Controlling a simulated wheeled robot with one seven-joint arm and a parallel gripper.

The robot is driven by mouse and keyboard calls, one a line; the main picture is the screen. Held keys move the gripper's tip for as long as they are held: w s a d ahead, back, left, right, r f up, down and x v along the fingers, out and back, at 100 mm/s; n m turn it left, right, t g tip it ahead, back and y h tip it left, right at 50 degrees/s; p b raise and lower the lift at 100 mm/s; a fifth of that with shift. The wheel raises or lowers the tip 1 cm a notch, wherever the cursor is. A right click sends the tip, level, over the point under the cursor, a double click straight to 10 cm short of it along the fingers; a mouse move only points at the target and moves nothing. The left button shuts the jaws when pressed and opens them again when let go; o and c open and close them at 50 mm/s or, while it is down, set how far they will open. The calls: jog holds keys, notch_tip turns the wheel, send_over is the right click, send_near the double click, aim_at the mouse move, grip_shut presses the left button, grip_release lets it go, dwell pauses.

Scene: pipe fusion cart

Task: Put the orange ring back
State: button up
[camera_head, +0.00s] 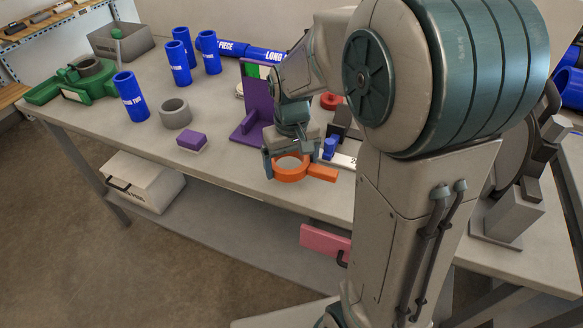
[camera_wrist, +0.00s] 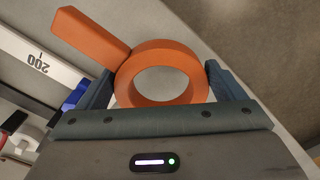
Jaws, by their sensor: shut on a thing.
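The orange ring (camera_head: 290,168) has a flat handle that points right in the head view. In the wrist view the ring (camera_wrist: 160,52) lies between my two fingers, with its handle pointing to the upper left. My gripper (camera_head: 291,160) is shut on the ring from its sides, near the front edge of the table. In the wrist view both fingers of my gripper (camera_wrist: 162,85) touch or nearly touch the ring's outside. I cannot tell whether the ring rests on the table or is held just above it.
A purple stand (camera_head: 248,125) is close behind my gripper. A white strip marked 200 (camera_wrist: 40,60) lies beside it. A purple block (camera_head: 192,141), a grey ring (camera_head: 175,113) and several blue pipes (camera_head: 131,97) stand to the left. A green clamp (camera_head: 85,80) is farther left. My arm hides the table's right-middle part.

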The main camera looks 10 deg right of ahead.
jog(key=shift+w+d+f, duration=0.15)
jog(key=shift+w+f, duration=0.15)
jog(key=shift+f, duration=1.95)
jog(key=shift+f, duration=0.2)
jog(key=o, duration=0.8)
jog(key=shift+r, duration=0.1)
